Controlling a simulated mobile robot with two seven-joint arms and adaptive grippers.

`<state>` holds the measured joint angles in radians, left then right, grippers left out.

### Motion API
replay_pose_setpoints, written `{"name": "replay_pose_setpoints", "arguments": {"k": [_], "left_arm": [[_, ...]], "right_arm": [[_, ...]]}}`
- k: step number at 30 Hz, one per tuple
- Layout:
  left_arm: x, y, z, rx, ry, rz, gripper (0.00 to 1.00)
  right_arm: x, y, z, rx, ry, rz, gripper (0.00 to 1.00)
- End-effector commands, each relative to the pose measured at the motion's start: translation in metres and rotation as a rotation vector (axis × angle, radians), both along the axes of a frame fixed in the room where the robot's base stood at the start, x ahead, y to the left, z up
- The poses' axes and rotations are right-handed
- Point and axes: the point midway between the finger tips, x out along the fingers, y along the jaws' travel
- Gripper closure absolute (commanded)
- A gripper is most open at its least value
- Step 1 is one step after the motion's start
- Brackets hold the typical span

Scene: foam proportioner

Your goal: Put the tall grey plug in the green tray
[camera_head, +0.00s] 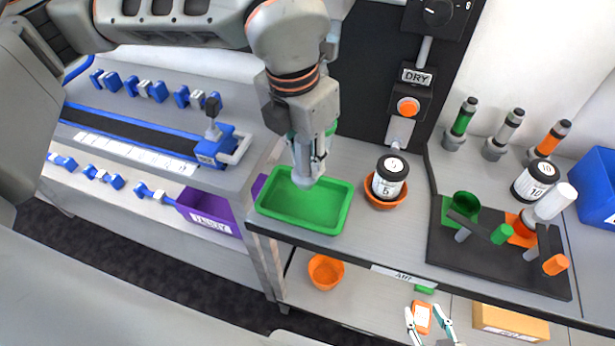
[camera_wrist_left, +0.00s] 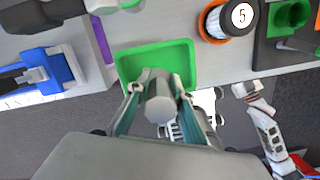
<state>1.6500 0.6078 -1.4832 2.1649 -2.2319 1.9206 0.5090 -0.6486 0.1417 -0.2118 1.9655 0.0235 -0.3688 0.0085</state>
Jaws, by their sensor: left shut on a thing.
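My left gripper (camera_head: 309,158) is shut on the grey plug (camera_head: 303,181) and holds it over the green tray (camera_head: 337,215). In the left wrist view the plug (camera_wrist_left: 160,104) sits between the two fingers, its round grey end facing the camera, with the tray (camera_wrist_left: 186,55) behind it. The tray looks empty otherwise. I cannot tell whether the plug touches the tray floor. My right gripper (camera_head: 427,312) is at the bottom of the head view, its fingers apart, near the lower shelf.
A jar marked 5 (camera_head: 390,175) in an orange dish stands right of the tray. A black stand with green and orange cups (camera_head: 463,203) is further right. A purple bin (camera_head: 210,212) is on the left. An orange bowl (camera_head: 325,271) sits on the lower shelf.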

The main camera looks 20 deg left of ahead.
Motion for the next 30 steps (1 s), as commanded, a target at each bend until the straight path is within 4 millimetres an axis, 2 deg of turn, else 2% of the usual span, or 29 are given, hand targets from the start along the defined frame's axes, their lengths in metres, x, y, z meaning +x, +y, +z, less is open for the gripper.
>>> {"name": "replay_pose_setpoints", "arguments": {"k": [3, 8, 16, 28, 29, 30], "left_arm": [[0.000, 0.000, -0.013, 0.000, 0.001, 0.000, 1.00], [0.000, 0.000, -0.021, 0.000, 0.001, 0.000, 1.00], [0.000, 0.000, -0.056, -0.001, 0.001, 0.001, 1.00], [0.000, 0.000, -0.063, 0.000, 0.000, 0.000, 1.00], [0.000, 0.000, -0.063, 0.000, 0.000, 0.000, 0.76], [0.000, 0.000, -0.062, 0.000, 0.000, 0.000, 0.66]], "right_arm": [[0.000, 0.000, 0.001, -0.001, -0.002, 0.000, 0.60], [0.001, 0.000, 0.001, -0.001, -0.002, 0.000, 0.60], [0.000, 0.000, 0.000, 0.000, -0.001, -0.001, 0.60], [0.000, 0.000, -0.005, -0.001, 0.002, -0.001, 0.60], [0.000, 0.000, -0.004, -0.001, 0.002, -0.001, 0.60], [0.000, 0.000, -0.004, -0.002, 0.001, -0.001, 0.60]]}}
